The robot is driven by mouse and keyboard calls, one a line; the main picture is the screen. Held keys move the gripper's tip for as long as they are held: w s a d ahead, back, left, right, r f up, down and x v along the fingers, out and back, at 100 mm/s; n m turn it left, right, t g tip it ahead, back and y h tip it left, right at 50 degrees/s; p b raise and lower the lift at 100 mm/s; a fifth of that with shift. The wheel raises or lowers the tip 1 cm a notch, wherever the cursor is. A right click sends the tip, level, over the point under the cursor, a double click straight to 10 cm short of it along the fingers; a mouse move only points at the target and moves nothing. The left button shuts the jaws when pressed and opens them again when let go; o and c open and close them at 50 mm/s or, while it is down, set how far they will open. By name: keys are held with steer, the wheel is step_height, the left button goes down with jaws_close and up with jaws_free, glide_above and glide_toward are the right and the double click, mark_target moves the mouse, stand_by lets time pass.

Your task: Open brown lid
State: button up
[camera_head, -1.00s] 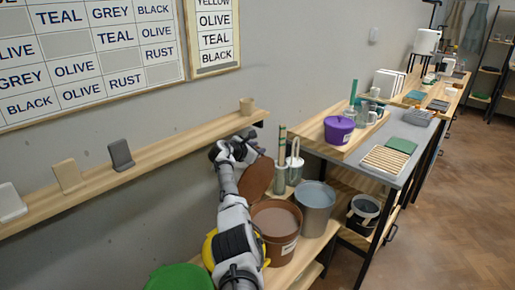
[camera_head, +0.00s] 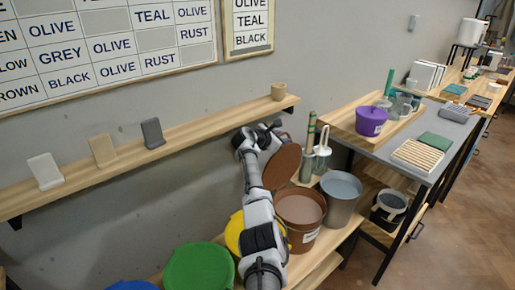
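The brown lid (camera_head: 282,166) stands steeply tilted above and behind the brown bucket (camera_head: 301,207). The bucket's mouth is uncovered and brown contents show inside. My gripper (camera_head: 276,126) is at the upper back side of the lid, near the wall shelf. Its fingers are small and partly hidden by the arm and lid, so I cannot tell whether they are open or shut, or whether they touch the lid.
A grey metal bucket (camera_head: 341,193) stands right of the brown one. Yellow (camera_head: 234,232) and green (camera_head: 200,268) lids are at the left. A wall shelf (camera_head: 199,131) runs behind my arm. A table with a purple pot (camera_head: 371,121) is at the right.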

steer(key=v, duration=0.3)
steer(key=shift+a+r, duration=0.1)
steer(key=shift+r, duration=0.2)
steer(key=s+a+b, duration=0.3)
steer(key=s+a, duration=0.5)
steer(key=shift+s+r, duration=0.2)
steer(key=shift+s, duration=0.1)
steer(key=shift+a, duration=0.1)
